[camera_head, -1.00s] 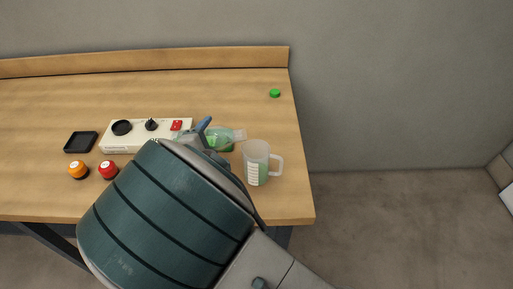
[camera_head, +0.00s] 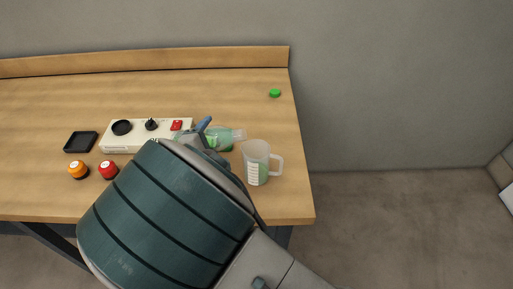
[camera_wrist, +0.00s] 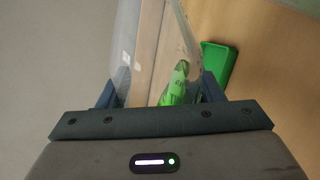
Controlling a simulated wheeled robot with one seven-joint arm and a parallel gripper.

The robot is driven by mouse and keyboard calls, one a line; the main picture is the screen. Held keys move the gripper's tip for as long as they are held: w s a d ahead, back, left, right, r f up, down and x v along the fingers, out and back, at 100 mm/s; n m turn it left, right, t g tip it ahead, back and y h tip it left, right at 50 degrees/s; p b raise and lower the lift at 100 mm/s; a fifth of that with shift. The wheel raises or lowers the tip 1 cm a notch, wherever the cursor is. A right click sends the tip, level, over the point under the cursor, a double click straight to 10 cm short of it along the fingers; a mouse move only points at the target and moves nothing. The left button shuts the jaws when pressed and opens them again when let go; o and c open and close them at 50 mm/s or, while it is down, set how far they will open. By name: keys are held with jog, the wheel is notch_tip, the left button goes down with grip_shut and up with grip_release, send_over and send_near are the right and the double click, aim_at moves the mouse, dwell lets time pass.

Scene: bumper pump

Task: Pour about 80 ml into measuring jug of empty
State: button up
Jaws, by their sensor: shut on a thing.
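My gripper (camera_wrist: 160,95) is shut on a clear bottle (camera_wrist: 150,45) with a green label or green contents. In the head view the bottle (camera_head: 226,136) is tipped nearly flat, its neck pointing right toward the measuring jug. The clear measuring jug (camera_head: 257,150) stands upright on the table, handle to the right, with white scale marks and a greenish tint low inside. The bottle's mouth is near the jug's rim at the upper left; I cannot tell whether liquid is flowing. My arm hides much of the gripper in the head view.
A white control box (camera_head: 112,141) with knobs and a red switch stands left of the bottle. A black tray (camera_head: 81,142), an orange button (camera_head: 77,170) and a red button (camera_head: 108,169) lie further left. A green cap (camera_head: 275,93) lies at the back right. The table's right edge is close to the jug.

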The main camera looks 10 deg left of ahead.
aim_at(221, 139)
dwell(0.3)
